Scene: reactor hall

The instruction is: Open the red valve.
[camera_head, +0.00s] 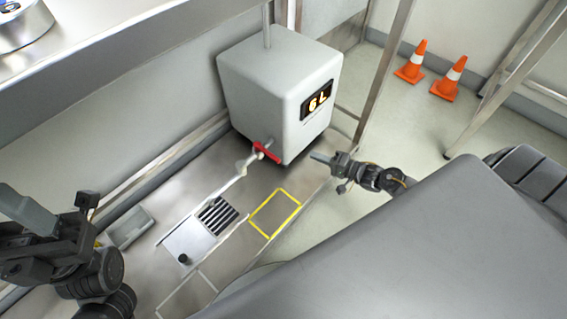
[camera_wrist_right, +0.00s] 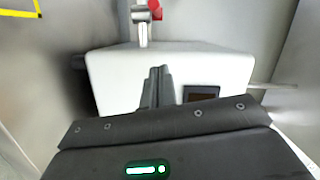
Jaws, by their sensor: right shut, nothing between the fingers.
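The red valve handle (camera_head: 267,151) sits low on the front of a grey-white tank (camera_head: 262,82), at the end of a pale pipe fitting (camera_head: 246,165). In the right wrist view part of the red handle (camera_wrist_right: 156,10) shows at the top edge, above the tank body (camera_wrist_right: 215,68). My right gripper (camera_head: 316,157) is to the right of the handle, apart from it. Its fingers (camera_wrist_right: 160,72) are shut together and empty. My left gripper (camera_head: 22,208) is at the far left, away from the valve; its fingertips do not show clearly.
The tank has a lit display (camera_head: 317,98) reading "6L". On the bench are a drain grate (camera_head: 217,215), a yellow outlined square (camera_head: 275,213) and a grey tray (camera_head: 130,228). A shelf (camera_head: 100,45) overhangs the upper left. Two traffic cones (camera_head: 412,63) stand on the floor behind.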

